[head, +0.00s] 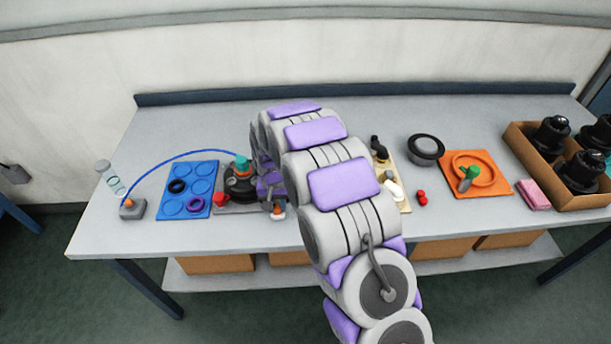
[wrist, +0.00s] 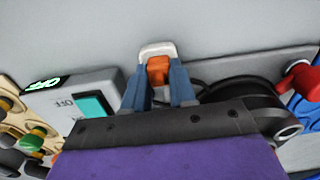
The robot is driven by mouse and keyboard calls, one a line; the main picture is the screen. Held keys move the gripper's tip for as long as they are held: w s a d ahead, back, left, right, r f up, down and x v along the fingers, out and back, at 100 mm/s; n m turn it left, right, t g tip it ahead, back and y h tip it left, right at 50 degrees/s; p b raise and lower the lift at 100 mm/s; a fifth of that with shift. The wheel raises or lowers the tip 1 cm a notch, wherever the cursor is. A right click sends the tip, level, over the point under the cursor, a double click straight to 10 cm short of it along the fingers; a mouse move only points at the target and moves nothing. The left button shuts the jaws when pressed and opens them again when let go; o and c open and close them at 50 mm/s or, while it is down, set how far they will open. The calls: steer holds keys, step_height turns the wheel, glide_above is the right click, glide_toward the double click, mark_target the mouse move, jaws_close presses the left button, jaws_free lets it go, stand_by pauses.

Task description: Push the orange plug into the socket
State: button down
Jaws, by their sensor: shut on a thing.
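My gripper (wrist: 160,82) is shut on the orange plug (wrist: 157,70), which shows between its two blue-grey fingers in the wrist view. A pale, rounded piece (wrist: 158,48) sits at the plug's far end, against the grey tabletop; I cannot tell whether it is part of the plug or how they join. In the head view the orange plug (head: 277,209) shows low beside my gripper (head: 271,195), near the front of the table. I cannot make out a socket for certain. A small grey box (head: 133,210) with an orange part on top stands at the table's left end, joined to a blue hose.
A black round unit with a teal top (head: 241,180) and a red knob (head: 220,199) stand left of my gripper. A blue tray (head: 188,187) lies farther left.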

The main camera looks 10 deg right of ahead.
steer(key=shift+r, duration=0.1)
step_height(320, 180, up, 10)
steer(key=p, duration=0.3)
steer(key=shift+p, duration=0.4)
steer(key=w+d+p, duration=0.4)
steer(key=w+d, duration=0.6)
steer(key=w, duration=0.1)
steer(key=shift+w, duration=0.15)
stand_by(0.8)
steer(key=shift+f, duration=2.3)
steer(key=shift+f, duration=0.95)
steer(key=c, duration=0.8)
jaws_free()
steer(key=shift+c, duration=0.2)
